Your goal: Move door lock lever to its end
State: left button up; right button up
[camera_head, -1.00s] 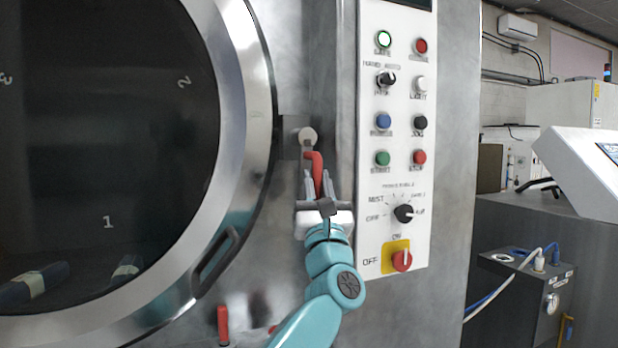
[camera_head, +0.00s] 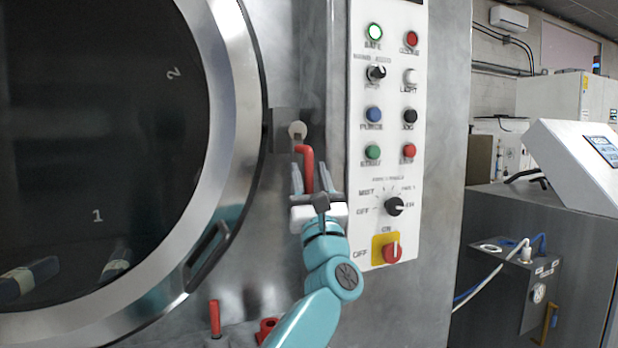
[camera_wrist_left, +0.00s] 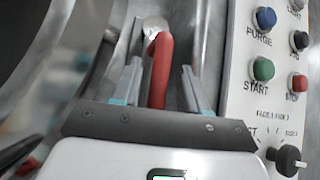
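The door lock lever is a red bent bar (camera_head: 307,162) beside a round metal pivot (camera_head: 297,130), between the round door and the control panel. Its shaft hangs down from a bend at the top. My left gripper (camera_head: 310,177) is at the lever from below, with one finger on each side of it. In the left wrist view the red lever (camera_wrist_left: 161,65) stands between the two grey fingers (camera_wrist_left: 160,84), with gaps visible on both sides. The gripper is open around the lever. The lever's lower end is hidden behind the gripper. My right gripper is not in view.
The big round door (camera_head: 236,110) with a dark window is at the left, with a dark handle (camera_head: 210,255). The control panel (camera_head: 395,130) with buttons and knobs is close on the gripper's right. A red upright bar (camera_head: 214,318) and another red part (camera_head: 266,330) are below.

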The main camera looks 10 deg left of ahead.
pick_arm(q)
jog(key=b+v, duration=0.3)
jog(key=b, duration=0.1)
jog(key=b+v, duration=0.4)
jog(key=shift+f+b, duration=0.35)
jog(key=shift+f, duration=0.1)
jog(key=b+v, duration=0.3)
jog(key=v, duration=0.5)
jog(key=shift+s+d+b, duration=0.2)
jog(key=shift+s+b, duration=0.2)
jog(key=shift+s, duration=0.1)
jog(key=shift+s, duration=0.1)
